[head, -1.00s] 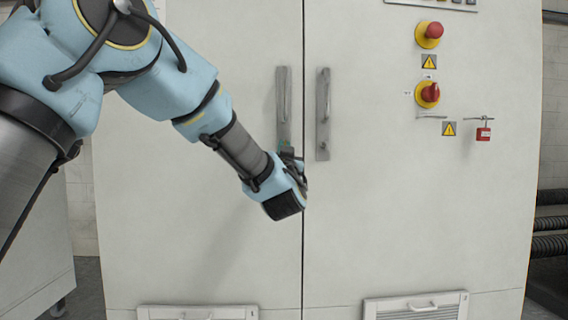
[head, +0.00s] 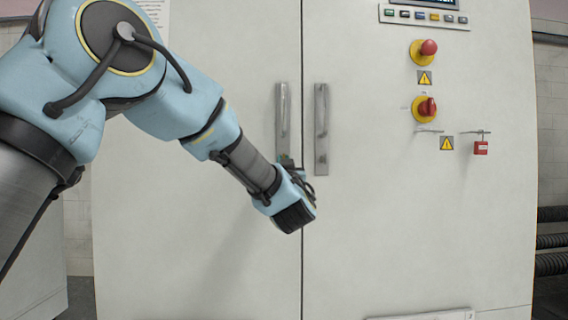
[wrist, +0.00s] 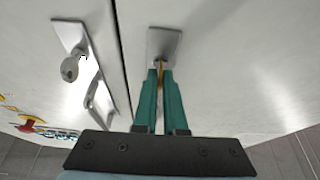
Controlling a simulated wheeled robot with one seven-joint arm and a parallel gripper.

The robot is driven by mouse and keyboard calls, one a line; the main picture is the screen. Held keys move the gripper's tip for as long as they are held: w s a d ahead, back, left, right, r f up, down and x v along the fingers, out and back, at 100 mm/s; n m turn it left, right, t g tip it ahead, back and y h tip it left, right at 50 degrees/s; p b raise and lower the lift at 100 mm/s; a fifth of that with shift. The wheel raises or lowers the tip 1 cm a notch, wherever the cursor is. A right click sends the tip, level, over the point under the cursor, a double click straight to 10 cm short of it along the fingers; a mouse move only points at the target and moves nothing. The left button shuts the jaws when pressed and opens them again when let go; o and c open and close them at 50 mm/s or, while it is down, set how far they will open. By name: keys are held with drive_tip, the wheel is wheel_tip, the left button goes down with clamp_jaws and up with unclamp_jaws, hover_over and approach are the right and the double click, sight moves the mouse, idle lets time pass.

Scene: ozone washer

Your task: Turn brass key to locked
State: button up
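The brass key (wrist: 161,76) shows in the wrist view as a thin yellow strip. It stands at a square metal plate (wrist: 165,42) on the pale cabinet door. My gripper (wrist: 160,74) has its two teal fingers around the key, one on each side, with hardly any gap; it looks shut on it. Most of the key is hidden between the fingers. In the head view my gripper (head: 291,166) is at the lower end of the left door handle (head: 283,112), and the key cannot be seen.
The right door handle (head: 321,128) is close beside my gripper. A silver key-like part (wrist: 70,68) shows at left in the wrist view.

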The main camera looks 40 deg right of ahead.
drive_tip(key=o, duration=0.4)
drive_tip(key=shift+s, duration=0.1)
drive_tip(key=v, duration=1)
drive_tip(key=shift+s+a+f, duration=0.2)
drive_tip(key=shift+a+f, duration=0.05)
